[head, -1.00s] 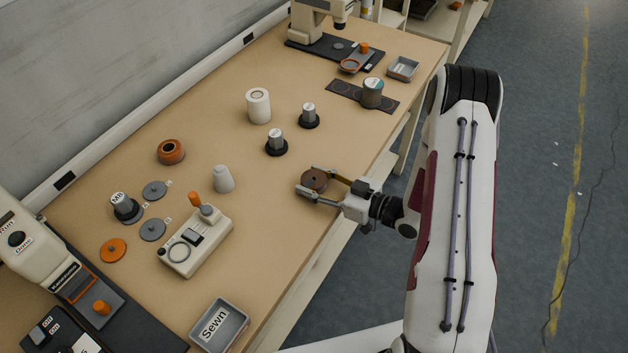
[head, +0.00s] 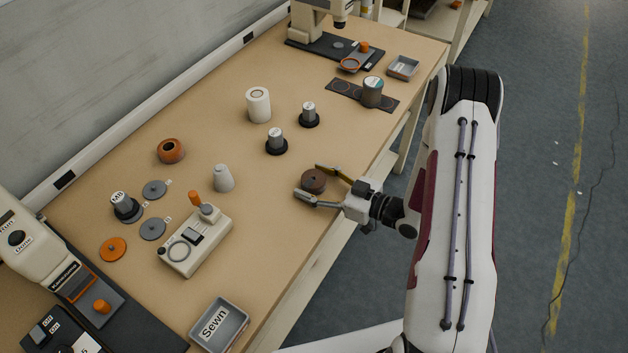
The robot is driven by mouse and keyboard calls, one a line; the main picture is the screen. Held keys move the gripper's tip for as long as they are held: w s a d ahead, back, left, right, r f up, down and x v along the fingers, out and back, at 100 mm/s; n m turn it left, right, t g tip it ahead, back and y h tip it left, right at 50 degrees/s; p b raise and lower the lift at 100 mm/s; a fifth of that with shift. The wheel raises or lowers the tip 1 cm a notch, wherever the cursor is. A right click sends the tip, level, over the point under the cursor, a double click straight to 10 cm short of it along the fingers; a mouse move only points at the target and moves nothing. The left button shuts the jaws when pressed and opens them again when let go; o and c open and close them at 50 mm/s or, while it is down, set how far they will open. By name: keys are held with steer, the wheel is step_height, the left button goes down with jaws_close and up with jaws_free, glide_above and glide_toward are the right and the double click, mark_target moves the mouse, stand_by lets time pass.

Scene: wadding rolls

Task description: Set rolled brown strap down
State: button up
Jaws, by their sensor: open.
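The rolled brown strap (head: 313,181) is a small dark brown disc-shaped roll, lying flat on the wooden workbench (head: 262,206) near its right edge. My gripper (head: 307,182) reaches in from the right at table height. Its jaws are open, with one finger on the far side of the roll and the other on the near side. The roll sits between the fingers, and a gap shows beside it. Whether either finger still touches the roll is too small to tell.
Two metal spools on black bases (head: 276,142) (head: 309,115) and a white cylinder (head: 258,105) stand behind the roll. A dark mat (head: 346,89) bears a grey roll (head: 372,92). A grey tray marked Sewn (head: 219,324) is at the front. The bench around the roll is clear.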

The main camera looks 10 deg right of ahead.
mark_target(325, 187)
steer(key=shift+v, duration=1.2)
steer(key=shift+s+d+f, duration=0.2)
steer(key=shift+s+d, duration=0.55)
steer(key=shift+d, duration=0.25)
steer(key=shift+v, duration=1.45)
steer(key=shift+o, duration=0.8)
steer(key=shift+f, duration=0.15)
